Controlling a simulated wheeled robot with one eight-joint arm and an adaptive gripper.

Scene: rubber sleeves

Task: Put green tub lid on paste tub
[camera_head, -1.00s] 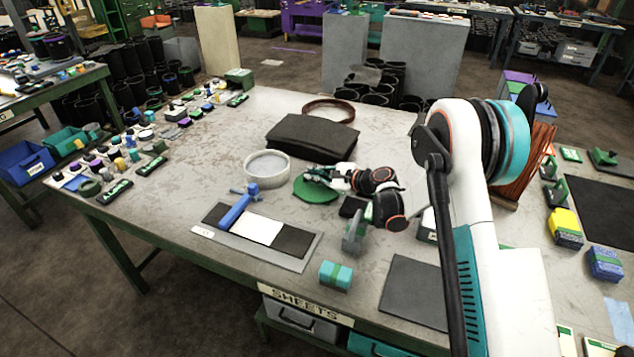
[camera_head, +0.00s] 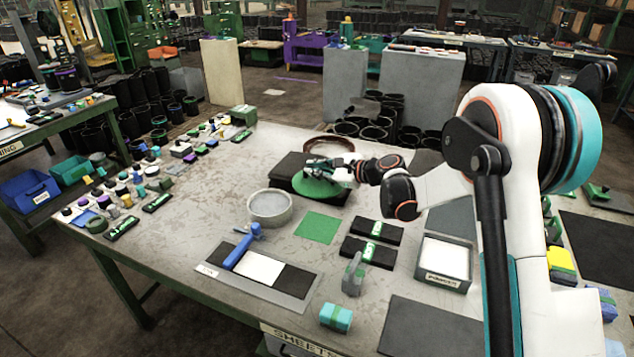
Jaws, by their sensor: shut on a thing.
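The paste tub (camera_head: 270,208) is a round, pale grey, open tub standing on the middle of the table. The green tub lid (camera_head: 317,186) is a green disc to the right of and beyond the tub, tilted and apart from it. My gripper (camera_head: 322,168) is shut on the lid near its upper edge. The lid appears raised, in front of a dark folded sheet stack (camera_head: 291,166). The fingertips are small and partly hidden against the lid.
A flat green square (camera_head: 318,228) lies right of the tub. A blue-handled tool (camera_head: 242,246) lies on a dark and white strip in front. Black blocks (camera_head: 370,250), a grey bracket (camera_head: 353,274) and a grey box (camera_head: 444,262) stand to the right.

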